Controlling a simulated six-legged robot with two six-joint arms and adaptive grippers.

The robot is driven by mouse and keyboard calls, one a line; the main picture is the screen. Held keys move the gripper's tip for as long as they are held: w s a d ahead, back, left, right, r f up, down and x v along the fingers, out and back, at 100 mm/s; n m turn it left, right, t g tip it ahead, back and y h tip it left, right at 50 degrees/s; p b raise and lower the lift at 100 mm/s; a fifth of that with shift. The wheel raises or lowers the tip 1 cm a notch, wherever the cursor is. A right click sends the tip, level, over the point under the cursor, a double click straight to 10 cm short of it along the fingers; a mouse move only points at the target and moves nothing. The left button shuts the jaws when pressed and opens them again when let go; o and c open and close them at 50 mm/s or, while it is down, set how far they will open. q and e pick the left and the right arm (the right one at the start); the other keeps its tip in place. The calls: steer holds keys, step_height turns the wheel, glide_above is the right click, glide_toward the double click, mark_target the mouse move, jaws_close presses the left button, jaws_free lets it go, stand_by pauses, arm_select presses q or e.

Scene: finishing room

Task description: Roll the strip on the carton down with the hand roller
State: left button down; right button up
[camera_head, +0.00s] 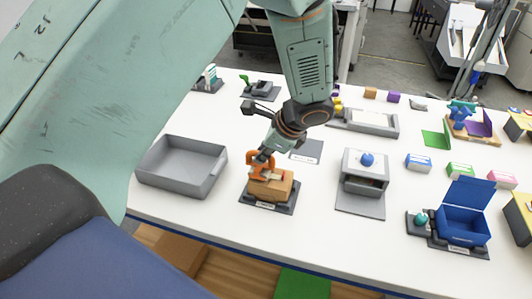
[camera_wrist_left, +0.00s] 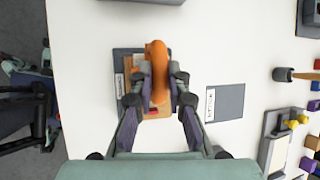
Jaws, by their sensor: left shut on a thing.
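The small brown carton (camera_head: 271,190) stands on a dark grey base plate (camera_head: 284,208) near the table's front edge. A pale patch that may be the strip shows on its top. The orange hand roller (camera_head: 253,158) is at the carton's top, held by my left gripper (camera_head: 264,154). In the left wrist view, my left gripper (camera_wrist_left: 160,82) has its fingers on both sides of the orange roller (camera_wrist_left: 157,58), with the carton (camera_wrist_left: 164,108) below, partly hidden. Whether the roller touches the strip I cannot tell. My right gripper is not in view.
A grey open tray (camera_head: 180,183) stands left of the carton. A grey box-like device with a blue knob (camera_head: 367,159) stands to its right, and a blue open box (camera_head: 463,225) farther right. A flat grey card (camera_head: 307,151) lies behind. White table is free between them.

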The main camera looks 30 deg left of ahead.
arm_select(q)
steer(key=shift+a, duration=0.15)
steer(key=shift+s+a+f, duration=0.1)
steer(key=shift+a, duration=0.15)
steer(key=shift+r+p, duration=0.85)
steer(key=shift+r, duration=0.25)
steer(key=shift+r+p, duration=2.25)
steer(key=shift+r, duration=0.3)
steer(key=shift+f, duration=0.15)
